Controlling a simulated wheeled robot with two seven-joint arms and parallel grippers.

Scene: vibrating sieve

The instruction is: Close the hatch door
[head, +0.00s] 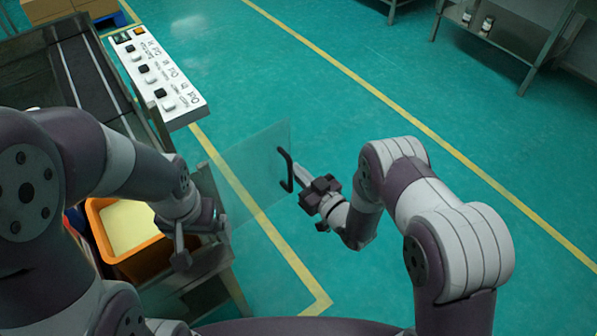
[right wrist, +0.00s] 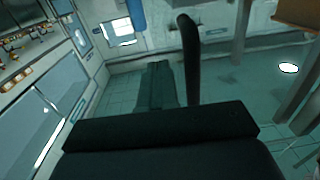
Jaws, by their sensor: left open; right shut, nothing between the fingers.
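The hatch door is a clear panel (head: 250,165) standing swung out from the machine on the left, over the green floor. Its black bar handle (head: 285,170) is on the panel's right edge. My right gripper (head: 302,174) is shut and empty, close to the handle on its right; I cannot tell if they touch. In the right wrist view the dark handle (right wrist: 191,55) rises just beyond and right of the shut fingers (right wrist: 160,85). My left gripper (head: 200,240) is open and empty, beside the machine's frame near the orange bin.
An orange bin (head: 97,222) with pale contents stands below the left arm. A white control panel (head: 160,75) with black buttons juts from the machine. A metal shelf (head: 510,35) stands at the back right. The floor right of the door is clear.

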